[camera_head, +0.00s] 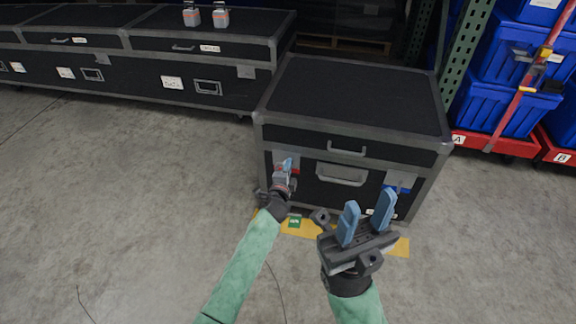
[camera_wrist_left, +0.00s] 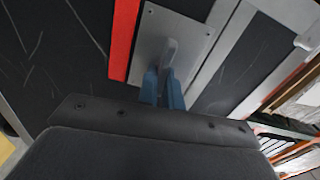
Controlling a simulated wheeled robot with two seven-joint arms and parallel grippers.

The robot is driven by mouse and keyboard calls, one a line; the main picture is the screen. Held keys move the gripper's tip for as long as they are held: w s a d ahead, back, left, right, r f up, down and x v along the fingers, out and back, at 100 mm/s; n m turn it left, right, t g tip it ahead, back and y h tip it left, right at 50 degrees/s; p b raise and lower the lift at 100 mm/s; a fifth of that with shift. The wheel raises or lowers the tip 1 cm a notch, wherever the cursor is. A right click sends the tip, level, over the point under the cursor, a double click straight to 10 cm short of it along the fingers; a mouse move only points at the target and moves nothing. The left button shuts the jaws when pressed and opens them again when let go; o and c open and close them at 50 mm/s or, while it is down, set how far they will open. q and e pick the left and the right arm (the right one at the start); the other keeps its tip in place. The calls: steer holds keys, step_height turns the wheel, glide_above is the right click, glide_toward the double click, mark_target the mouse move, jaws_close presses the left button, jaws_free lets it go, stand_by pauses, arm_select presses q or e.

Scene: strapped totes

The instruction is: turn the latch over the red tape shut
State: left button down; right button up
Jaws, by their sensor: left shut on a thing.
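A black case (camera_head: 350,105) with grey edges stands on the floor. Red tape (camera_head: 295,171) is on its front at the left; in the left wrist view the red tape (camera_wrist_left: 123,40) runs beside a grey metal latch plate (camera_wrist_left: 190,38). The latch (camera_wrist_left: 170,48), a rounded grey tab, stands on that plate. My left gripper (camera_head: 287,166) is at the case front, its blue fingers (camera_wrist_left: 163,88) closed on the latch's lower end, which they hide. My right gripper (camera_head: 366,219) is open and empty, in front of the case's right part, its blue fingers pointing up.
Blue tape (camera_head: 398,188) marks the case's right front, partly behind my right gripper. A handle (camera_head: 341,174) sits mid-front. Yellow floor tape (camera_head: 398,246) lies before the case. Long black cases (camera_head: 140,75) stand behind left, blue totes (camera_head: 500,92) at right. Floor at left is clear.

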arm_select(q)
steer(key=shift+a+f+m, duration=0.1)
steer(key=shift+f+m, duration=0.1)
steer(key=shift+m, duration=0.4)
steer(key=c, duration=1.6)
jaws_free()
steer(key=shift+o, duration=0.2)
steer(key=shift+s, duration=0.1)
steer(key=shift+s+r, duration=0.1)
steer(key=shift+s, duration=0.15)
steer(key=p+v, duration=0.1)
steer(key=v, duration=0.6)
steer(key=shift+a, duration=0.1)
